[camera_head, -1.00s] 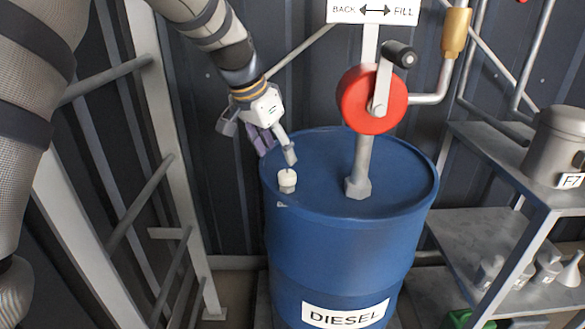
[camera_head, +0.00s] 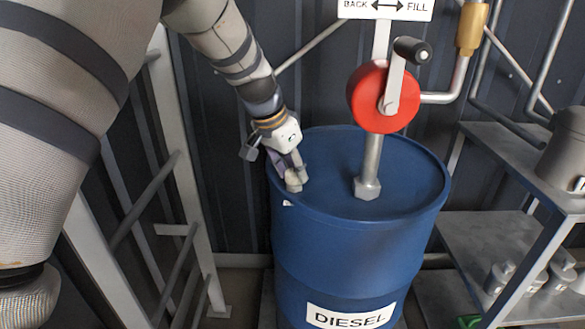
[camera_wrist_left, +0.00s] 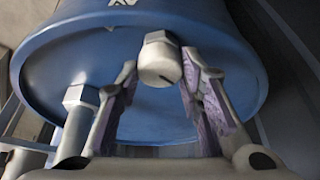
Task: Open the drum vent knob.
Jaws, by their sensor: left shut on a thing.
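The drum vent knob is a small off-white cylinder on the left part of the top of the blue diesel drum (camera_head: 350,255). In the head view it is mostly hidden by the fingertips of my left gripper (camera_head: 295,182). In the left wrist view the vent knob (camera_wrist_left: 159,66) shows clearly, with a small dark mark on its face and a grey base behind it. The fingers of my left gripper (camera_wrist_left: 163,88), with purple pads, stand on either side of it, shut on it.
A hand pump with a red body (camera_head: 382,97) and a crank (camera_head: 405,62) rises from the drum's middle, right of my left gripper. A grey rack (camera_head: 495,155) stands at the right. A ladder-like metal frame (camera_head: 180,170) stands at the left.

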